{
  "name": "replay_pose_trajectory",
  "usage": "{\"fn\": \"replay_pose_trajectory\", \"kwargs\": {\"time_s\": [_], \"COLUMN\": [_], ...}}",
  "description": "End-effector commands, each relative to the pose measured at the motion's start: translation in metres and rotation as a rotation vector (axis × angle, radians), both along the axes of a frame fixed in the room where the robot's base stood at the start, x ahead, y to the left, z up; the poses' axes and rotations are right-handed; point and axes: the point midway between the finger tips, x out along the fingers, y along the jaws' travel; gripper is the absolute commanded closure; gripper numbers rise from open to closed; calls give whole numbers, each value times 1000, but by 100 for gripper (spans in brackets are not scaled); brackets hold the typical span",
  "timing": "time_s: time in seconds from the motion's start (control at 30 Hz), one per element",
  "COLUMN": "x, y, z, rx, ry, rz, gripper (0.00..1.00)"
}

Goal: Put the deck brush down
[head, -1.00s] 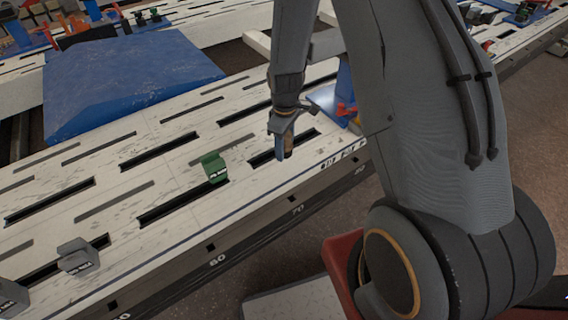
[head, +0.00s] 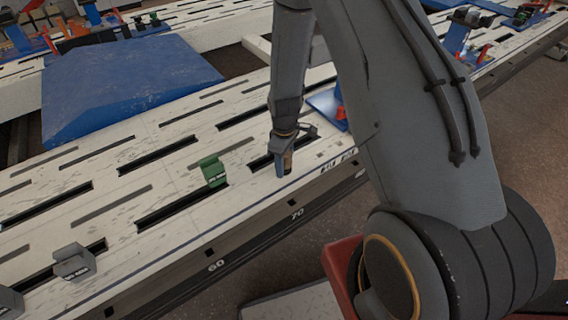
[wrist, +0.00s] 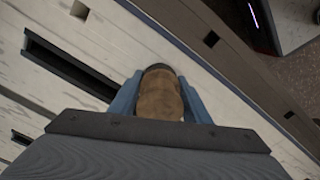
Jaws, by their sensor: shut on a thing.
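My gripper (head: 284,167) is at the front edge of the white slotted bench (head: 106,211), pointing down, just right of a green block. Its blue fingers are shut on the deck brush (wrist: 160,94), of which a brown, rounded, wood-like part shows between them in the wrist view. The brush also shows as a small tan and dark piece at the fingertips in the head view (head: 288,160). The rest of the brush is hidden by the gripper. I cannot tell whether the brush touches the bench top.
The green block (head: 211,172) stands on the bench close to the left of my gripper. Grey blocks (head: 75,263) stand at the front left. A big blue wedge (head: 130,82) lies behind, and a blue bracket with red parts (head: 327,106) is right behind my gripper.

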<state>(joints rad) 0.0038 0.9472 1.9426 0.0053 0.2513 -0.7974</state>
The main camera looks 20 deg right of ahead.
Motion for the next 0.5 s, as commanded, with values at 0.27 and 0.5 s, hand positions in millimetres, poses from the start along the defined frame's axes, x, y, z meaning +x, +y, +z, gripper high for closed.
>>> {"fn": "replay_pose_trajectory", "kwargs": {"time_s": [0.27,0.5], "x": [-1,-1], "y": [0,1], "z": [-12,-13], "rx": [0,0], "ry": [0,0], "rz": [0,1], "gripper": [96,38]}}
